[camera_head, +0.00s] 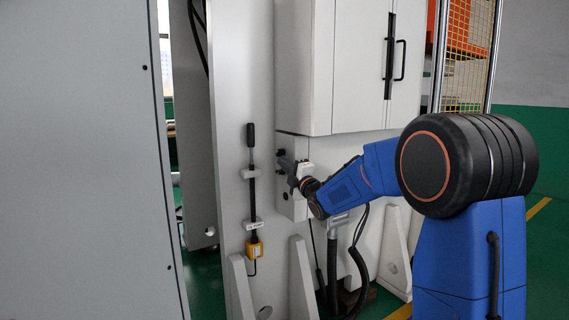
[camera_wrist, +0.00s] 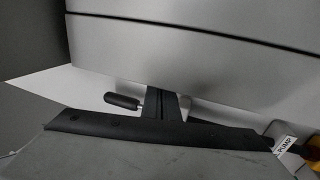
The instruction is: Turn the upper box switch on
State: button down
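In the head view, a light grey switch box (camera_head: 297,211) is fixed to the machine side below the cabinet. A small dark part shows on its face. My gripper (camera_head: 286,168) is at the upper part of this box and overlaps it in the picture. It hides whatever switch sits there, and I cannot tell whether it touches it. The gap between its fingers is too small to read. In the wrist view, dark and grey surfaces fill the lower part, and no switch can be made out.
A rod with a black handle (camera_head: 250,135) stands on the grey panel left of the gripper; the handle also shows in the wrist view (camera_wrist: 122,101). Below are a yellow box (camera_head: 254,248) and a PUMP label (camera_wrist: 285,145). The cabinet (camera_head: 347,70) overhangs above.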

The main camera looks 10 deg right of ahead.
jog(key=shift+w+a+f, duration=0.25)
jog(key=shift+w+f, duration=0.2)
jog(key=shift+w, duration=0.35)
dwell(1.2)
